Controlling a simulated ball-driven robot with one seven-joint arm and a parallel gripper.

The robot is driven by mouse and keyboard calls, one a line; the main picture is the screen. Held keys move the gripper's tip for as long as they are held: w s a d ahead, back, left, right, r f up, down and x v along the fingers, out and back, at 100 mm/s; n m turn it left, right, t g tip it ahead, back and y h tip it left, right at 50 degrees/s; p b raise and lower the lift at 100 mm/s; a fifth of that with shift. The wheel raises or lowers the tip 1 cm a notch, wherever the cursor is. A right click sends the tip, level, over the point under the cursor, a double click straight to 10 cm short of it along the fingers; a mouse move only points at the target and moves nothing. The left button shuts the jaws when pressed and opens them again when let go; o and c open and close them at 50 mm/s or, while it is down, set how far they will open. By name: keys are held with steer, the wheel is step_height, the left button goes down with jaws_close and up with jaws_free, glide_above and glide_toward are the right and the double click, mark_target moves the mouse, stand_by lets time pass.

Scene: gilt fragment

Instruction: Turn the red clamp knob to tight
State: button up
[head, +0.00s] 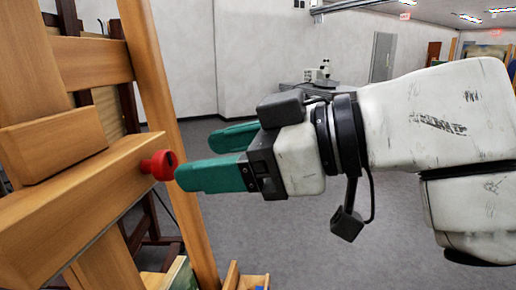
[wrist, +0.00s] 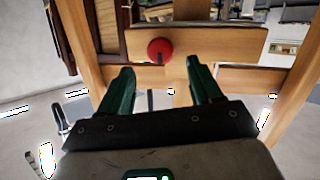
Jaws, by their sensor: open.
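The red clamp knob (head: 159,165) sticks out from the wooden crossbar of an easel (head: 75,215) at the left of the head view. In the wrist view the red knob (wrist: 160,50) shows round, ahead of the fingertips and roughly midway between them. My gripper (head: 200,155) has green fingers, and they are spread open and empty. In the head view the nearer fingertip ends just right of the knob. In the wrist view the fingers (wrist: 160,75) stand on both sides below it. I cannot tell whether either finger touches it.
An upright easel post (head: 160,100) stands behind the knob. A wooden box (head: 245,278) is on the floor below. A table with a microscope (head: 318,75) and a grey cabinet (head: 382,57) stand far back. The grey floor between is clear.

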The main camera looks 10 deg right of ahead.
steer(key=shift+v, duration=2.6)
